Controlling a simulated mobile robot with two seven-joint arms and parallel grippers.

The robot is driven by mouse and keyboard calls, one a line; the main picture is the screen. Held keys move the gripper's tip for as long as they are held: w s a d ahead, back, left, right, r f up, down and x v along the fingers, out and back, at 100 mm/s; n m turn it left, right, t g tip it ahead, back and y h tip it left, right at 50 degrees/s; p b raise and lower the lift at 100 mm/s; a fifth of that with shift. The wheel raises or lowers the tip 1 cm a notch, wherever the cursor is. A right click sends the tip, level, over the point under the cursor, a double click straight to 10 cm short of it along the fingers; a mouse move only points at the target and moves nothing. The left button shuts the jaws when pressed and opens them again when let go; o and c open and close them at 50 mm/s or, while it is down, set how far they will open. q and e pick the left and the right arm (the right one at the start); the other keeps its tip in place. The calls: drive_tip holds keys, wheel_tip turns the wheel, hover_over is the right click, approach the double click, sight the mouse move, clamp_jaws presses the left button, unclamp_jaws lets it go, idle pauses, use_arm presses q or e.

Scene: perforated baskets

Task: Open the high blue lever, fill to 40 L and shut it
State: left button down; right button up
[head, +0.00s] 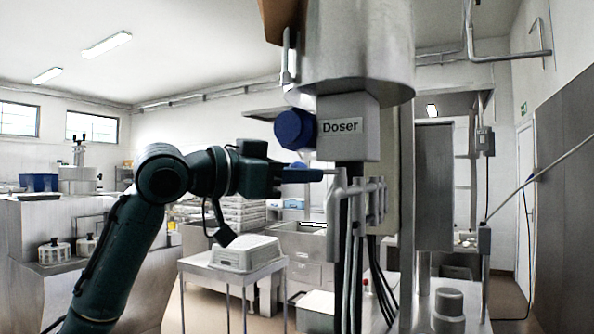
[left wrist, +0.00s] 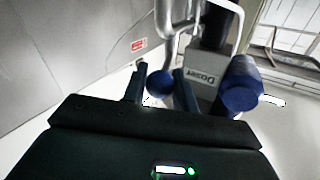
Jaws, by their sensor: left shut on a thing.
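The grey Doser box (head: 347,126) hangs under a large steel vessel, with a fat blue cylinder (head: 294,129) on its left side. My left gripper (head: 322,174) is just below that cylinder, reaching in from the left. In the left wrist view a round blue knob (left wrist: 160,83), apparently the lever's end, sits between the two fingers of the gripper (left wrist: 161,88), which is shut on it. In the head view the fingers hide this knob. The Doser box (left wrist: 203,80) and blue cylinder (left wrist: 240,85) are right of it. No litre reading is legible. My right gripper is out of view.
Steel pipes (head: 372,190) and dark hoses run down right beside the fingers. A pale perforated basket (head: 246,253) lies upside down on a small table behind my arm. A steel counter (head: 30,225) stands at the left. A thin rod slants across the right.

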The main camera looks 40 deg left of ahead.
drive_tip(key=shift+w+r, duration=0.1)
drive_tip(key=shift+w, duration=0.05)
use_arm(q)
drive_tip(key=c, duration=1.1)
unclamp_jaws()
drive_tip(key=shift+c, duration=0.2)
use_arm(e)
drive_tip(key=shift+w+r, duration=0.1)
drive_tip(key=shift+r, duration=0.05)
use_arm(q)
drive_tip(key=shift+s+a, duration=0.1)
drive_tip(key=shift+s, duration=0.25)
drive_tip(key=b+v, duration=0.5)
drive_tip(key=v, duration=0.7)
drive_tip(key=shift+s, duration=0.25)
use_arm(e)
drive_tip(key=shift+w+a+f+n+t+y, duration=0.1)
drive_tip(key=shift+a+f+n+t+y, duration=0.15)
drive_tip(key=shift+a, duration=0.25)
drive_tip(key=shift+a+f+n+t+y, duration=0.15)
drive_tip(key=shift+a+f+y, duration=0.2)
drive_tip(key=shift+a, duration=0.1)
